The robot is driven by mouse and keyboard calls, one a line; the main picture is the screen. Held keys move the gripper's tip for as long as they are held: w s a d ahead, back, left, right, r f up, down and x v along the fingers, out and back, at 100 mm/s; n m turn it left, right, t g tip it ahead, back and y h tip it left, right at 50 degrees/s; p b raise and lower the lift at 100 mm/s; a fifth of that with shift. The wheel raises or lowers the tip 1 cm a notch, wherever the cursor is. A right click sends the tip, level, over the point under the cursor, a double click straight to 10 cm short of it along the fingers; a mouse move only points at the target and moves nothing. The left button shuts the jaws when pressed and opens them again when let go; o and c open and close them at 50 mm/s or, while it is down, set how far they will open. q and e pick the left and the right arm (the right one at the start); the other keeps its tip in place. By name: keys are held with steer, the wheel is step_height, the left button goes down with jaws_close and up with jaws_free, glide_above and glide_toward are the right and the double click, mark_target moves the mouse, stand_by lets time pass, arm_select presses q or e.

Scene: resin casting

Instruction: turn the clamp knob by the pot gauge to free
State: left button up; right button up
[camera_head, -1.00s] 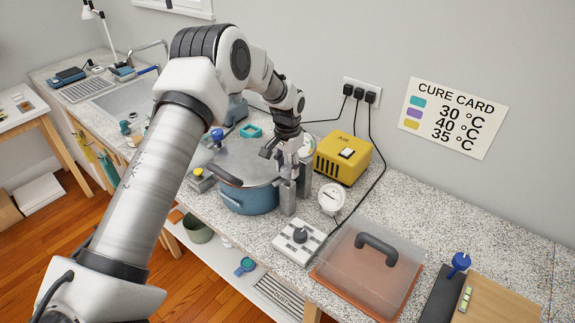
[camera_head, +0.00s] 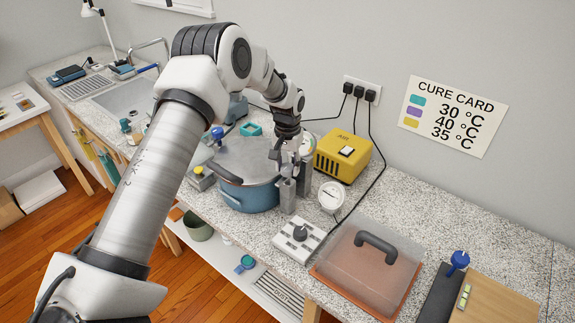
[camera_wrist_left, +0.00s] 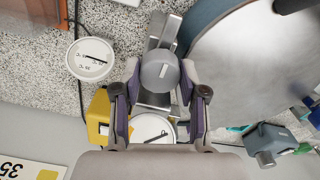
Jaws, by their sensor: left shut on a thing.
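The clamp knob (camera_wrist_left: 159,72) is a grey round cap with a pale mark, seen in the left wrist view over a grey metal clamp (camera_wrist_left: 157,42). My left gripper (camera_head: 286,165) points down at the pot's right edge; in the wrist view (camera_wrist_left: 160,88) its fingers are shut on the knob from both sides. The pot (camera_head: 250,196) is blue with a grey lid (camera_head: 243,160). A white dial (camera_wrist_left: 152,128) shows between the fingers, partly covered. Another white dial (camera_head: 331,198) stands right of the clamp. In the head view the gripper hides the knob.
A yellow box (camera_head: 342,160) stands behind, with black cables to a wall socket. A white box with a black knob (camera_head: 300,238) and a clear cover with a dark handle (camera_head: 375,250) sit to the right. A small lever clamp (camera_head: 199,181) sits at the pot's left.

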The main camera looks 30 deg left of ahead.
mark_target(288, 167)
arm_select(q)
steer(key=o, duration=1.1)
steer(key=shift+s+f, duration=0.1)
steer(key=shift+f, duration=0.05)
steer(key=shift+o, duration=0.2)
steer(key=shift+r, duration=0.2)
step_height(288, 167, up, 12)
steer(key=shift+f, duration=0.15)
